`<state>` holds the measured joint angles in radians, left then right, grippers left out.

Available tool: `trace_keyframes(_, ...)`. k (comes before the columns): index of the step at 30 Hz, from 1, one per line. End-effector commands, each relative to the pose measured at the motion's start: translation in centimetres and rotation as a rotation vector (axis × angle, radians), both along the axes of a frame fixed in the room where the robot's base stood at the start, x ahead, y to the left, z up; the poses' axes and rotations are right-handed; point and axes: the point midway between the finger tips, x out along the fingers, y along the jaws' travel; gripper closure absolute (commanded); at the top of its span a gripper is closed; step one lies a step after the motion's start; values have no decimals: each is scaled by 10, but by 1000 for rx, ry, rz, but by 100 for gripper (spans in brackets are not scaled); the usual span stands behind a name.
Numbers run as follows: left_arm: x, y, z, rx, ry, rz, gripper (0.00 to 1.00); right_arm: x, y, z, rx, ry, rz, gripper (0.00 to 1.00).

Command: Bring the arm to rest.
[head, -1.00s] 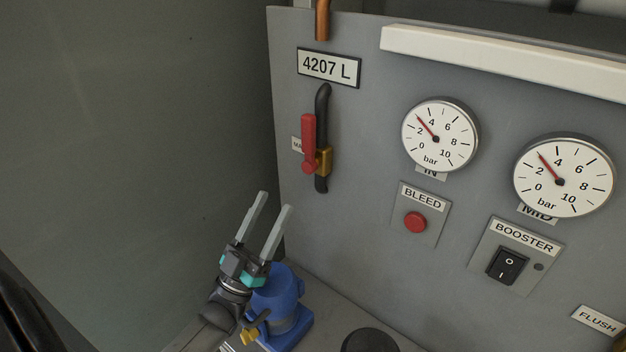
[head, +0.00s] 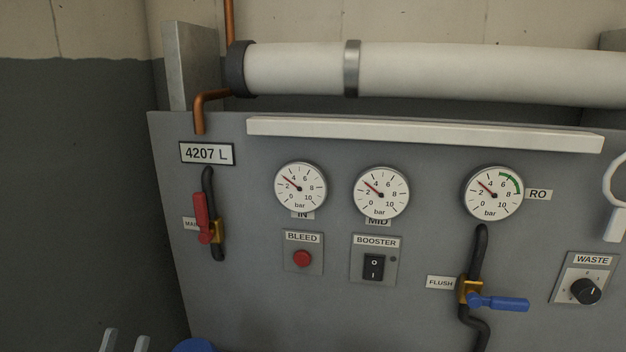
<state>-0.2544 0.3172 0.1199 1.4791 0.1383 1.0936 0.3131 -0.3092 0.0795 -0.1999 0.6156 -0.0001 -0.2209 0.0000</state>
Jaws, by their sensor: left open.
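My left gripper (head: 125,341) shows only as two pale fingertips at the bottom left edge of the head view. They stand apart with nothing between them. The gripper is below the red-handled valve (head: 202,218) on the grey panel (head: 250,285) and apart from it. The rest of my left arm is below the picture. My right gripper is not in view.
The panel carries three gauges, a red BLEED button (head: 302,258), a BOOSTER switch (head: 374,267), a blue-handled FLUSH valve (head: 498,303) and a WASTE knob (head: 586,291). A blue object (head: 194,346) peeks in beside the fingertips. A white pipe (head: 450,72) runs above.

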Motion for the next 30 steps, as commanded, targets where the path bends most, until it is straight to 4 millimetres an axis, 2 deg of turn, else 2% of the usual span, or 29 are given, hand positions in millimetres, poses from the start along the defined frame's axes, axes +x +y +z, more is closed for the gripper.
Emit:
trace_keyframes(5, 18, -14, -14, -4, 145, 12, 40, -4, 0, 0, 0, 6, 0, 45)
trace_keyframes(12, 39, -36, -43, 5, 395, 31, 40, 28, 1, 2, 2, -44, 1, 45)
trace_keyframes(17, 46, -56, -71, 27, 610, 43, 40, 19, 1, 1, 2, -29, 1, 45)
trace_keyframes(23, 38, -80, -106, 67, 880, 53, 40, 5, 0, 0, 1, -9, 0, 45)
trace_keyframes(30, 6, -105, -141, 130, 1201, 54, 40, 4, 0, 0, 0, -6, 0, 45)
